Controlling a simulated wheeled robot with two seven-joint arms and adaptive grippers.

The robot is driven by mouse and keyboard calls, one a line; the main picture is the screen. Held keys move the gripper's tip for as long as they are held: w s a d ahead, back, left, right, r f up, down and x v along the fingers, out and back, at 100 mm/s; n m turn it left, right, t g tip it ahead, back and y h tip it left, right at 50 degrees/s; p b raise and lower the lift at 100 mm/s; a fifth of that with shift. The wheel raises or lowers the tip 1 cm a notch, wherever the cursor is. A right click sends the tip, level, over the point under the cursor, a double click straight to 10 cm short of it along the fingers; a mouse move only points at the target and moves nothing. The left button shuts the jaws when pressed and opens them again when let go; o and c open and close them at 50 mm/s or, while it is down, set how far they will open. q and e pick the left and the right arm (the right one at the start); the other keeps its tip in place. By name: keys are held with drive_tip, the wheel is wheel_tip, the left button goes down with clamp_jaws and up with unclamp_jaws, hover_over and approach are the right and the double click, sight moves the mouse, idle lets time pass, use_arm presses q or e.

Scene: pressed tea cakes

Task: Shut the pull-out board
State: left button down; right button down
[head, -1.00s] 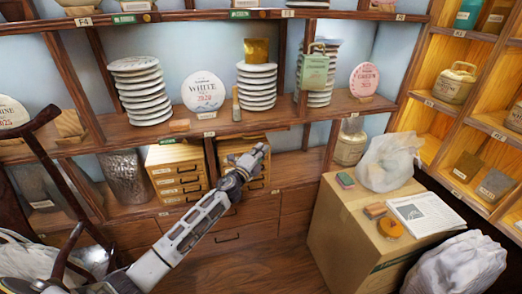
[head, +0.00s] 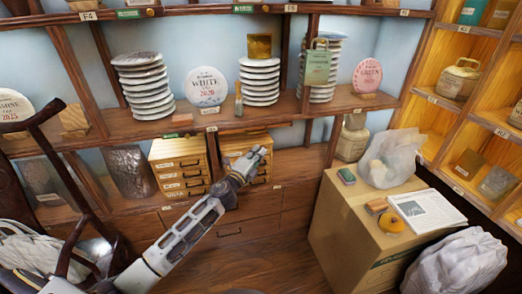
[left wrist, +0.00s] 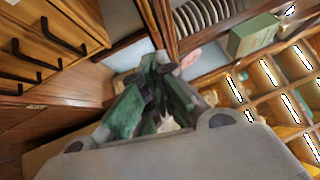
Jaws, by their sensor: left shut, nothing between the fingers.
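A thin wooden strip (head: 256,127) shows along the front edge of the middle shelf, above the right small drawer cabinet. It may be the pull-out board; I cannot tell for sure, nor how far it stands out. My left gripper (head: 263,151) is below this strip, in front of the right drawer cabinet (head: 236,143). I cannot tell whether it touches anything. In the left wrist view its green-padded fingers (left wrist: 160,68) meet at the tips, shut and empty. My right gripper is not in view.
The middle shelf (head: 350,103) holds stacked pale tea cakes (head: 259,82) and a green box (head: 317,66). The left drawer cabinet (head: 180,168) stands beside the right one. A large carton (head: 345,225) with a newspaper (head: 427,212) stands at right. Bare floor (head: 265,265) shows between.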

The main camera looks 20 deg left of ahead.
use_arm(q)
drive_tip(key=shift+v, duration=2.75)
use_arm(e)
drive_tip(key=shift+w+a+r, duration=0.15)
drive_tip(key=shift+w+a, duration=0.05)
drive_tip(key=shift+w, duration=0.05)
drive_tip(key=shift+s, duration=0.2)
